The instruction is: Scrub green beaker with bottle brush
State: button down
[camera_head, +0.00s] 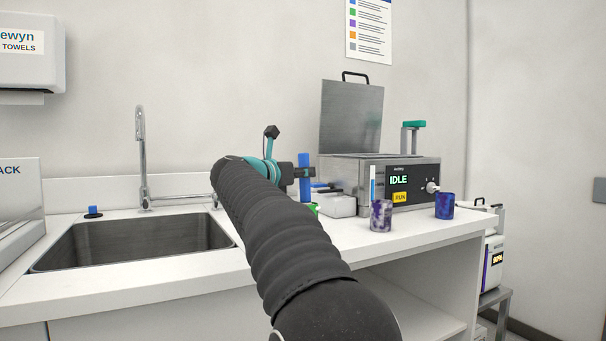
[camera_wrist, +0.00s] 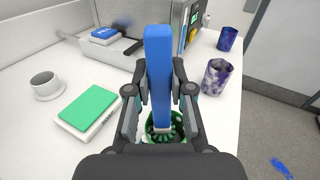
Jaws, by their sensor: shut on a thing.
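My gripper (camera_wrist: 160,92) is shut on the bottle brush (camera_wrist: 158,60) by its blue handle, which stands nearly upright between the fingers. The brush's blue handle also shows in the head view (camera_head: 305,178). The green beaker (camera_wrist: 148,138) is directly below my gripper in the wrist view, partly hidden by the fingers. The brush's bristles show inside the beaker's rim; how deep they reach cannot be told. In the head view only a small part of the green beaker (camera_head: 314,209) shows past my arm.
Two stained beakers, one purple-white (camera_head: 381,215) and one blue (camera_head: 444,205), stand to the right. A machine reading IDLE (camera_head: 412,183) is behind. A sink (camera_head: 140,243) lies left. A white cup (camera_wrist: 45,86) and green-topped block (camera_wrist: 88,108) are left of my gripper.

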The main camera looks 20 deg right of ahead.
jog(key=shift+s+a+r, duration=0.15)
jog(key=shift+a+r, duration=0.1)
notch_tip(320, 180, up, 10)
jog(key=p, duration=0.4)
jog(key=shift+r, duration=0.25)
dwell(1.0)
dwell(0.8)
jog(key=shift+s, duration=0.1)
